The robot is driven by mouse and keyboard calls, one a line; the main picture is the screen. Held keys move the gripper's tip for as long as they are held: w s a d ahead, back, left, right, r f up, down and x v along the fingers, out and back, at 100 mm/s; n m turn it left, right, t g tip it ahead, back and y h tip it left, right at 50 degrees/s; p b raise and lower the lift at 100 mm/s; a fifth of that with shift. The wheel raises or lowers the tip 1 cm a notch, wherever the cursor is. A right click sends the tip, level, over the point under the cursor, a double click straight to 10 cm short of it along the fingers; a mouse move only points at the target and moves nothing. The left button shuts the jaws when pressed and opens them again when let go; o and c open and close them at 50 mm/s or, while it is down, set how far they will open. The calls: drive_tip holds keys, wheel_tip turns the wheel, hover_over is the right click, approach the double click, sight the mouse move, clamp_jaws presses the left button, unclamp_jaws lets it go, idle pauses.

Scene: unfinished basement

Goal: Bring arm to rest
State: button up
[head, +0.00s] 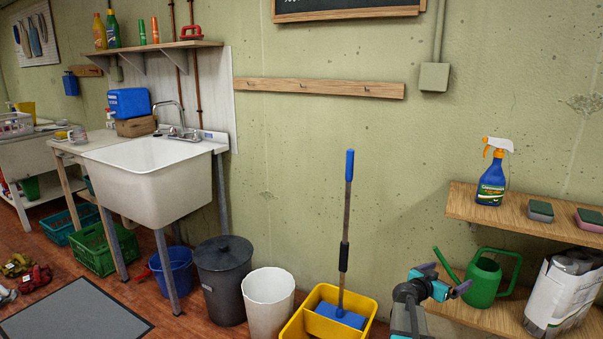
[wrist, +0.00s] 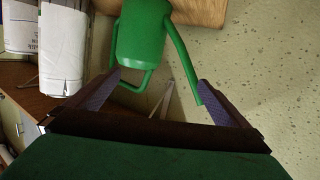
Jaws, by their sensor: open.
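My gripper (head: 446,279) is open, in the lower right of the head view, just left of the green watering can in the picture. In the wrist view its two purple-padded fingers (wrist: 157,82) are spread apart with nothing held between them. The green watering can (head: 484,281) stands on the lower wooden shelf at the right. In the wrist view the can (wrist: 142,32) shows beyond the fingertips; whether they touch it cannot be told for certain, but it looks free of them. A large dark green surface fills the bottom of the wrist view.
A yellow mop bucket (head: 303,323) with an upright mop (head: 345,215) stands left of my gripper. A white bin (head: 268,300) and a dark bin (head: 225,279) are further left. A spray bottle (head: 492,177) stands on the upper shelf (head: 468,205); a white bag (head: 562,293) is right of the can.

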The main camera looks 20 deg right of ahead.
drive_tip(key=a+f+n+y+p, duration=0.2)
drive_tip(key=a+f+p, duration=0.3)
drive_tip(key=a, duration=0.6)
drive_tip(key=a+f+n+g+y+p, duration=0.1)
drive_tip(key=a+f+y+p, duration=0.2)
drive_tip(key=a+f, duration=0.6)
drive_tip(key=a+f+n+y+p, duration=0.2)
drive_tip(key=a+f+p, duration=0.15)
drive_tip(key=a, duration=1.05)
drive_tip(key=s+a+f+n+g+y+p, duration=0.2)
drive_tip(key=s+a+f+n+g+y, duration=0.1)
drive_tip(key=s+a, duration=1)
drive_tip(key=s+a+f+n+g+y+p, duration=0.3)
drive_tip(key=s+a+n+g+y, duration=0.2)
drive_tip(key=s+a, duration=0.9)
drive_tip(key=shift+s+a+n+p, duration=0.2)
drive_tip(key=shift+s+n+p, duration=0.15)
drive_tip(key=shift+s+n, duration=0.5)
